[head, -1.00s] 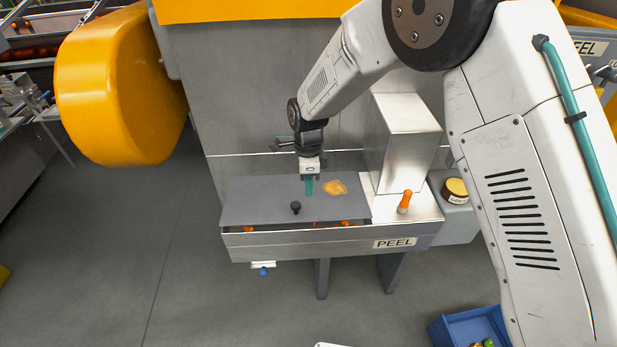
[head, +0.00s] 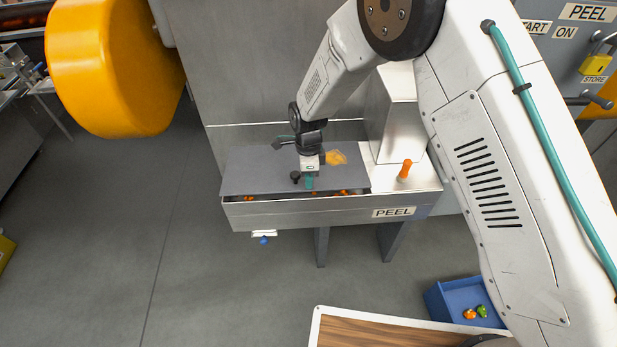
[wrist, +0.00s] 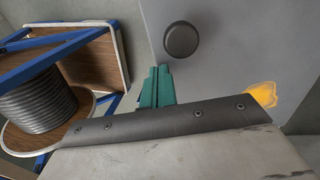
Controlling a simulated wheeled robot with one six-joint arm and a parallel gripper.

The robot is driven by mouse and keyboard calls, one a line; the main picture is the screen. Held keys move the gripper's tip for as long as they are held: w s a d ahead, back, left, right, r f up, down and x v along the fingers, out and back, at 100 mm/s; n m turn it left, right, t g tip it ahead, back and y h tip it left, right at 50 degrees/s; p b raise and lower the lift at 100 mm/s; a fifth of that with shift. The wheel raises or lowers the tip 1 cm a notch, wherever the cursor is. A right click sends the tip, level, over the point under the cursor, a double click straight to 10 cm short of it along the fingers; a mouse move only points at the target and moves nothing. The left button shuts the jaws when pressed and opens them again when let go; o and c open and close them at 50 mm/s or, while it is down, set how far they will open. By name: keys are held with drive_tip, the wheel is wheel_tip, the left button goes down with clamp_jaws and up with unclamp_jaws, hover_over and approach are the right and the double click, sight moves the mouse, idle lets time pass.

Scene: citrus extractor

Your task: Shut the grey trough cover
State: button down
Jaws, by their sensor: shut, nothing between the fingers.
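The grey trough cover (head: 250,172) lies over the steel trough marked PEEL (head: 300,215), tilted, with a gap along its front edge where orange bits show. A black knob (head: 295,176) stands near the cover's front edge; it also shows in the wrist view (wrist: 181,40). An orange-yellow smear (head: 336,157) is on the cover. My gripper (head: 309,183) has teal fingers, shut and empty, just right of the knob over the cover's front part. In the wrist view the fingers (wrist: 156,88) are together beside the cover (wrist: 225,50); I cannot tell whether they touch it.
An orange handle (head: 404,169) stands on the steel top right of the cover, before a steel box (head: 390,125). A small blue-tipped fitting (head: 264,238) hangs below the trough front. A blue crate (head: 445,300) sits at lower right. Floor at left is clear.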

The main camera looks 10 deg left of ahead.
drive_tip(key=f, duration=0.2)
drive_tip(key=s+f, duration=0.1)
drive_tip(key=shift+d+f, duration=0.1)
drive_tip(key=shift+f, duration=0.3)
drive_tip(key=shift+w+r, duration=0.1)
drive_tip(key=shift+r, duration=0.1)
wheel_tip(320, 180, up, 14)
